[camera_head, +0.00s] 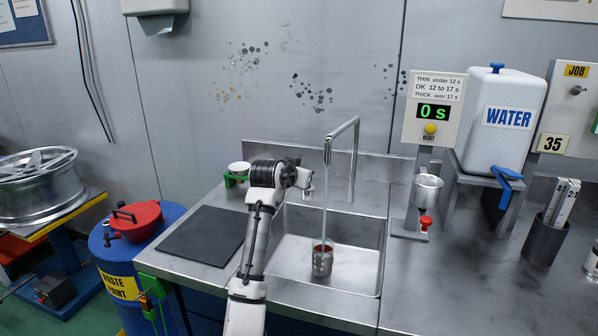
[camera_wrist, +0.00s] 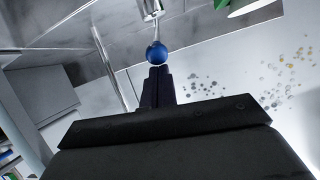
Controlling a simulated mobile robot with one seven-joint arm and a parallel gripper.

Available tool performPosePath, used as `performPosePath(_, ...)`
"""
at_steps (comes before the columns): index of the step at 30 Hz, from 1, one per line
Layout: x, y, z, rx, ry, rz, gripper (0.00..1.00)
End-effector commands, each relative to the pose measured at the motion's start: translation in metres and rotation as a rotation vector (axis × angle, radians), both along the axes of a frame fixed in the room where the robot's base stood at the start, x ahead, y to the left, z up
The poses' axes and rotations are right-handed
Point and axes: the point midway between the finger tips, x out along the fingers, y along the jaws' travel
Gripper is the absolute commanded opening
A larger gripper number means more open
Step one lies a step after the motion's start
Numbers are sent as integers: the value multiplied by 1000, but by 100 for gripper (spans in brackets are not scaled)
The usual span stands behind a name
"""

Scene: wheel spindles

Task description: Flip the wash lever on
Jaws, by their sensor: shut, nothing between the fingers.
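The wash lever shows in the wrist view as a blue ball knob (camera_wrist: 156,53) on a thin stem from a silver fitting (camera_wrist: 150,9). My gripper (camera_wrist: 158,76) is shut and empty, its fingertips right by the knob; whether they touch it I cannot tell. In the head view my gripper's end is near the fitting (camera_head: 307,191) behind the sink, and the knob is not clear there. A tall tap (camera_head: 353,160) bends over the sink (camera_head: 350,275).
A dark mat (camera_head: 201,235) lies left of the sink, with a green holder and white cup (camera_head: 237,174) behind. A timer reading 0 s (camera_head: 433,112), funnel cup (camera_head: 427,190) and water tank (camera_head: 503,130) stand right.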

Motion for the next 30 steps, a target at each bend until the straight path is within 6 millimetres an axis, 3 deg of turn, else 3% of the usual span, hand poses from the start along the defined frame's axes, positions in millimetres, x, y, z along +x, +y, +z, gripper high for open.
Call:
performPosePath(5,3,-14,41,-1,-14,-4,0)
performPosePath(7,-10,-7,30,-3,-17,-2,0)
performPosePath(18,-77,17,37,-3,-22,-3,0)
performPosePath(24,-90,22,40,-3,-21,-4,0)
performPosePath(30,-91,22,41,-3,-21,-4,0)
